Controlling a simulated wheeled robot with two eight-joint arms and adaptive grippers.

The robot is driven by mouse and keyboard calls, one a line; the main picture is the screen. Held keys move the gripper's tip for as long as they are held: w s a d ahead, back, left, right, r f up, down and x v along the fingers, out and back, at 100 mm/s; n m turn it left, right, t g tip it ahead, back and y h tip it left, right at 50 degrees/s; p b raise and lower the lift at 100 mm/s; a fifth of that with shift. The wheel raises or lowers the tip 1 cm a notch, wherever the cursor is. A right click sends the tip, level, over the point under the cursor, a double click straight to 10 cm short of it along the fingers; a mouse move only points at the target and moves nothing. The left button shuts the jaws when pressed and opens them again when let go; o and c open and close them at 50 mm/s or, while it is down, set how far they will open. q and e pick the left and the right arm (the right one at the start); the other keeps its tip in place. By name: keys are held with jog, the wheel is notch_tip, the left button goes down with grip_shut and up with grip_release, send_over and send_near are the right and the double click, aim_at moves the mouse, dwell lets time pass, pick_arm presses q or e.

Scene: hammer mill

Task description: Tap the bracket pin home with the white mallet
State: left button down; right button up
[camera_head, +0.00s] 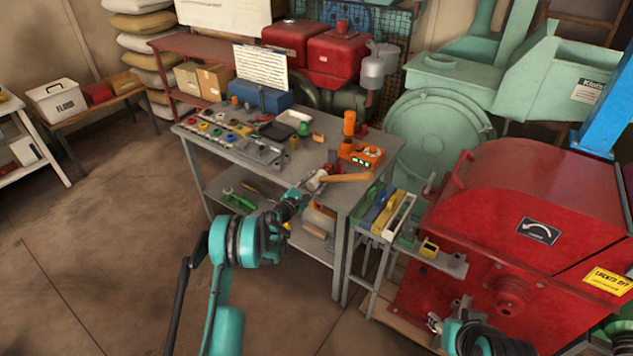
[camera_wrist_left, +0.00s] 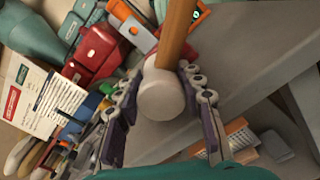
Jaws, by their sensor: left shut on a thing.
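The white mallet has a pale round head (camera_wrist_left: 162,95) and a wooden handle (camera_head: 345,177). It is at the front right corner of the grey workbench (camera_head: 300,165). My left gripper (camera_head: 312,184) is shut on the mallet at its head. In the left wrist view its fingers (camera_wrist_left: 160,112) stand on both sides of the head, and the handle (camera_wrist_left: 178,35) runs away toward the top. My right gripper (camera_head: 436,322) is low in front of the red machine, apart from the mallet; its opening is too small to judge. I cannot make out the bracket pin for certain.
An orange device (camera_head: 361,155) with a lit display stands just behind the handle. A narrow side stand (camera_head: 388,235) with coloured strips adjoins the bench on the right. The red machine (camera_head: 530,215) fills the right side. Floor (camera_head: 110,240) at left is clear.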

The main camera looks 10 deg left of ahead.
aim_at(311, 186)
pick_arm(q)
jog(key=shift+v, duration=1.4)
jog(key=x, duration=0.5)
jog(key=shift+w, duration=0.1)
jog(key=shift+v, duration=3.15)
